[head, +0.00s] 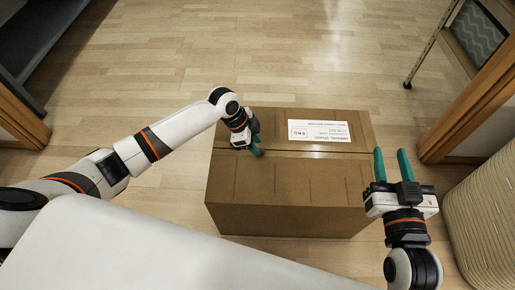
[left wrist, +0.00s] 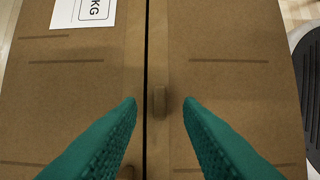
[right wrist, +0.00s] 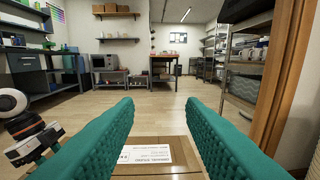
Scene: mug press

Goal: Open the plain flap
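A closed brown cardboard box (head: 290,218) stands on the floor. Its plain flap (head: 300,178) is the near half of the top and lies flat; it is on the right of the seam in the left wrist view (left wrist: 235,100). A small brown tab (left wrist: 159,102) sits on this flap's edge by the seam. The far flap (head: 265,122) bears a white label (head: 318,131). My left gripper (head: 256,150) is open above the seam, its fingertips either side of the tab, apparently not touching. My right gripper (head: 392,152) is open and empty, right of the box.
A ribbed pale bin (head: 483,220) stands at the right edge, near my right arm. A wooden door frame (head: 470,110) is at the right. A dark shelf (head: 35,40) is at the far left. The floor (head: 270,55) behind the box is clear.

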